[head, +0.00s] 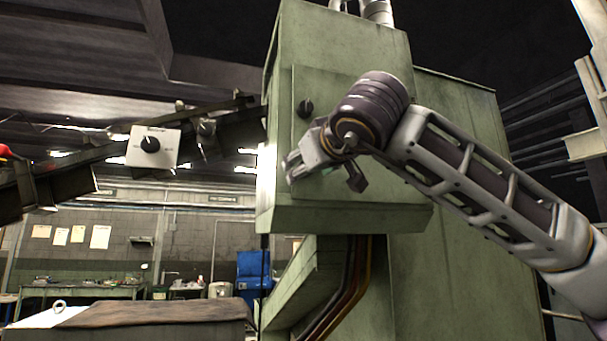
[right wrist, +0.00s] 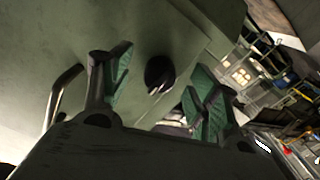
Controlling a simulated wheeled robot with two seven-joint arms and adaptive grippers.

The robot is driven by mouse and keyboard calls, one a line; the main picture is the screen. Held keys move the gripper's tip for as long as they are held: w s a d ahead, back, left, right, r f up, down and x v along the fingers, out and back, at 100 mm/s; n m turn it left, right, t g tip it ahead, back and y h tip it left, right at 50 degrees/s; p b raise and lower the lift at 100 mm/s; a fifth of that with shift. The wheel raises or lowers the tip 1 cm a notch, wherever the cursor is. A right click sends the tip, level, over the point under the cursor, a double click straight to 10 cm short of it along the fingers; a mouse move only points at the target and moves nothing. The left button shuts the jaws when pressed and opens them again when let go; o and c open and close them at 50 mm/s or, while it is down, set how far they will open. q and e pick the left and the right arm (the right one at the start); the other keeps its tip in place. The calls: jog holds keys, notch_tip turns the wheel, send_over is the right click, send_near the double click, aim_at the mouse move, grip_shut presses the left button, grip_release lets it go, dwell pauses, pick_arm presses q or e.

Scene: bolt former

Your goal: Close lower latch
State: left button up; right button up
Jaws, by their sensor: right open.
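A green machine cabinet (head: 345,45) has a door panel with a dark upper latch knob (head: 305,108) near its left edge. My right gripper (head: 325,172) is below that knob, in front of the lower part of the panel. In the right wrist view the right gripper (right wrist: 160,92) is open, its green-padded fingers apart. A dark latch knob (right wrist: 160,72) on the green surface shows between the fingers. A second dark shape (right wrist: 172,129) shows lower, partly hidden by the gripper body; I cannot tell whether it is a latch. In the head view the gripper hides the lower latch area.
A bent metal handle (right wrist: 62,95) stands beside the left finger in the right wrist view. A white box with a black dial (head: 151,146) is left of the cabinet. Cables (head: 345,290) run below the cabinet. A workbench (head: 80,291) stands far left.

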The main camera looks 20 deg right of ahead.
jog(key=shift+m+b, duration=2.9)
jog(key=shift+m, duration=2)
grip_shut()
